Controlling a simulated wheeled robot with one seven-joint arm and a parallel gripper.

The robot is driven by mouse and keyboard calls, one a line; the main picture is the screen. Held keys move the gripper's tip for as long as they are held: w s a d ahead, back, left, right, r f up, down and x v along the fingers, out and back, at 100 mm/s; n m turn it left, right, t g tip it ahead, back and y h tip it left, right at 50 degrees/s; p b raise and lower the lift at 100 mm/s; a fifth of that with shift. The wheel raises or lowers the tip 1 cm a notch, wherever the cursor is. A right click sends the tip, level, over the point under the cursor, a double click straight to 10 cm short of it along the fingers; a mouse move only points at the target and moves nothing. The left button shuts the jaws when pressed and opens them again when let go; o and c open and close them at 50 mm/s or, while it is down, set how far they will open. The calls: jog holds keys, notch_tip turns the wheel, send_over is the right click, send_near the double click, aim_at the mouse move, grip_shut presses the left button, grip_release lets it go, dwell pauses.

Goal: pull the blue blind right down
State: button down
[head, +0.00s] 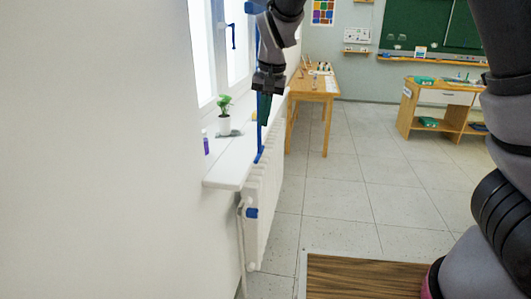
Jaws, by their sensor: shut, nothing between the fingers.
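The blue blind (260,140) shows in the head view as a narrow blue strip, seen almost edge-on beside the window. Its lower end is angled and hangs at about the height of the window sill's front edge. My gripper (265,121) points down in front of the strip, with its dark fingers shut and empty. The fingertips are above the strip's lower end. My wrist and fingers hide part of the strip, and I cannot tell whether they touch it.
The white sill (228,172) holds a potted plant (224,114) and a purple bottle (206,143). A white radiator (262,205) with a blue valve stands below. Wooden tables (316,90) stand farther back. The tiled floor (345,205) right of the radiator is clear.

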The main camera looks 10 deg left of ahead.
send_near(256, 160)
jog(key=x, duration=0.7)
jog(key=shift+s, duration=0.1)
